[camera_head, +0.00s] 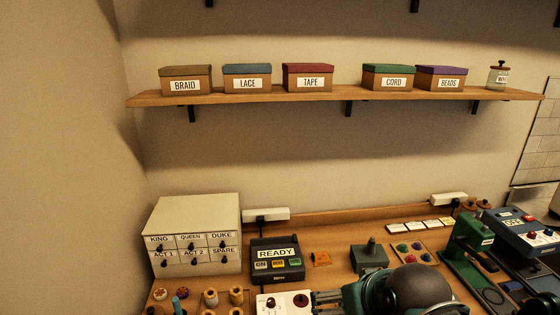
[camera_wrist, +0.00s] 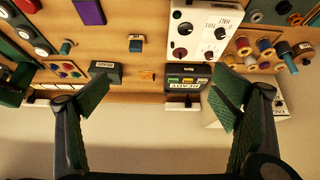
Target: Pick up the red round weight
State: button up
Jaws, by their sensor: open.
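A small tray (camera_head: 428,261) with several small round coloured pieces, at least one red, lies on the right half of the table in the head view. It also shows at the left of the wrist view (camera_wrist: 58,76). The pieces are too small for me to tell which is the red round weight. My gripper (camera_wrist: 160,98) is open in the wrist view, with green-padded fingers wide apart and nothing between them. It is above the table, apart from the tray. In the head view my arm covers part of the front of the table.
A READY box (camera_head: 277,262), a drawer cabinet (camera_head: 195,215) and spools (camera_head: 211,298) stand at the left. Green (camera_head: 467,240) and blue (camera_head: 520,232) machines crowd the right. A shelf (camera_head: 330,95) with labelled boxes hangs above.

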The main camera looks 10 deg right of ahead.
jog(key=c, duration=1.1)
jog(key=w+d+f+n+g+h+p, duration=0.1)
jog(key=w+d+f+n+g, duration=0.2)
jog(key=d, duration=0.6)
jog(key=w+d+f+n+g+h+p, duration=0.1)
jog(key=w+d+f+n, duration=0.2)
jog(key=d, duration=0.5)
jog(key=shift+s+d+f+n+g+p, duration=0.5)
jog(key=shift+d+f+n, duration=1)
jog(key=shift+d, duration=1.4)
jog(key=shift+s+d+f+n+g+p, duration=0.15)
jog(key=shift+d+f+n+g, duration=0.8)
jog(key=shift+d+f, duration=1.45)
jog(key=shift+s+d+f+n+g+p, duration=0.35)
jog(key=shift+d+f+n, duration=0.95)
jog(key=shift+d, duration=2.1)
jog(key=shift+r, duration=0.1)
jog(key=shift+s+d+f, duration=0.1)
jog(key=shift+f, duration=0.55)
jog(key=shift+s+d+f, duration=0.1)
jog(key=shift+f, duration=0.5)
